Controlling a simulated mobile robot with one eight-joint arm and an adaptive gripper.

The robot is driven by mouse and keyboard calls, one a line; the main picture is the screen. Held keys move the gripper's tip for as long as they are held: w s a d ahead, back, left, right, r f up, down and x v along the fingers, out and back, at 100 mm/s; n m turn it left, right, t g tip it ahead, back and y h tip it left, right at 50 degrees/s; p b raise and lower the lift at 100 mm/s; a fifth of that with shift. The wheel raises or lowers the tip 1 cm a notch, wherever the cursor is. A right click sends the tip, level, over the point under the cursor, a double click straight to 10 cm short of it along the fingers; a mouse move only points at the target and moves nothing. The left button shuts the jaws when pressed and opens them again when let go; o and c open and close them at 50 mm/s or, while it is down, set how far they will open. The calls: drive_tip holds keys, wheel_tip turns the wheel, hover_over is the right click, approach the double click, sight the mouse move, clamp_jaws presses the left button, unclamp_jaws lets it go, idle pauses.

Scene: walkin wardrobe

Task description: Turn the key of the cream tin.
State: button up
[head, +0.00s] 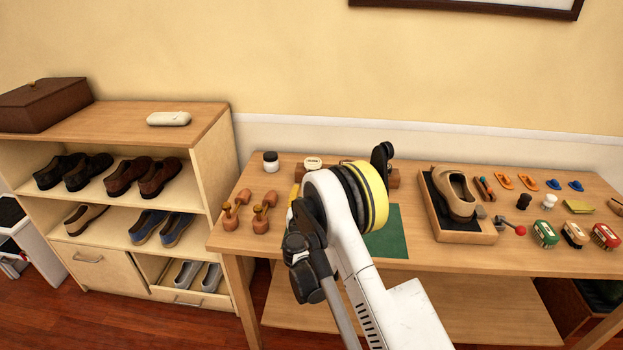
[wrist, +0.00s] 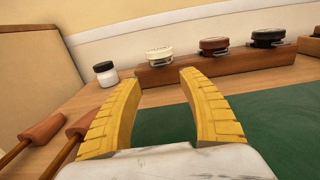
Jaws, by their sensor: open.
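The cream tin (wrist: 159,54) is a round cream-coloured tin with a dark label on its lid, at the left end of a low wooden rack (wrist: 190,73). It also shows in the head view (head: 312,162), just above my arm. A small grey metal piece shows low on its side; I cannot tell how the key is turned. My gripper (wrist: 160,75) has two yellow ribbed fingers, open and empty, apart from the tin and on the near side of it. In the head view my arm hides most of the gripper.
A brown tin (wrist: 213,45) and a dark tin (wrist: 268,37) stand farther right on the rack. A white jar (wrist: 106,74) with a black lid is left of it. Wooden shoe trees (head: 264,212) lie front left. A green mat (head: 388,236) lies flat before the rack.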

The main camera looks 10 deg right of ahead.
drive_tip(key=b+x, duration=0.2)
drive_tip(key=x, duration=0.6)
drive_tip(key=shift+f, duration=0.2)
drive_tip(key=shift+w+d+r+b, duration=0.1)
drive_tip(key=shift+w+d+b, duration=0.15)
drive_tip(key=shift+w, duration=0.35)
clamp_jaws()
